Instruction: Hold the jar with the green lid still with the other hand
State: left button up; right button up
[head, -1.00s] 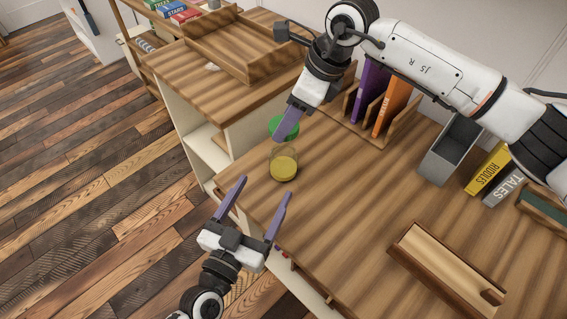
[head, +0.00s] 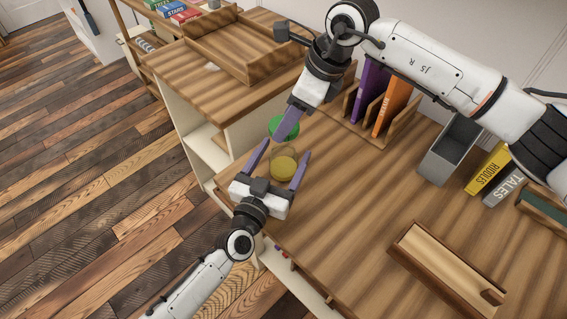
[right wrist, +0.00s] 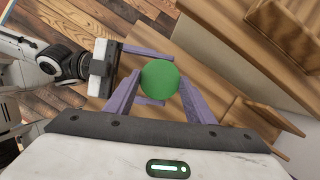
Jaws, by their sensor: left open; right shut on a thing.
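The jar (head: 283,166) is clear glass with yellow contents and stands upright on the wooden desk. Its green lid (head: 283,123) shows above it; a purple finger covers part of the line between them, so I cannot tell whether the lid sits on the jar. My right gripper (head: 287,130) comes down from above and is shut on the lid, which also shows between its fingers in the right wrist view (right wrist: 160,82). My left gripper (head: 286,149) is open, with one finger on each side of the jar. I cannot see whether those fingers touch the glass.
Behind stand a book rack with a purple book (head: 369,90) and an orange book (head: 392,103), a grey bin (head: 449,150), and yellow and grey books. A wooden tray (head: 447,262) lies at front right. The desk's middle is clear; its left edge is close to the jar.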

pick_arm(q)
jog(key=c, duration=1.6)
pick_arm(e)
send_over(287, 145)
jog(key=s, duration=0.3)
jog(key=shift+w+d+f, duration=0.1)
jog(key=shift+w+f, duration=0.05)
jog(key=shift+f, duration=2.3)
jog(key=shift+f, duration=0.15)
jog(key=shift+f, duration=0.7)
jog(key=shift+f, duration=0.65)
pick_arm(q)
grip_shut()
pick_arm(e)
jog(key=m, duration=0.2)
jog(key=m+t+h, duration=0.1)
jog(key=m, duration=0.1)
jog(key=shift+s+t, duration=0.2)
jog(key=shift+t, duration=0.1)
jog(key=shift+a+m+t+h, duration=0.2)
jog(key=shift+m+t+h, duration=0.1)
jog(key=shift+m, duration=1)
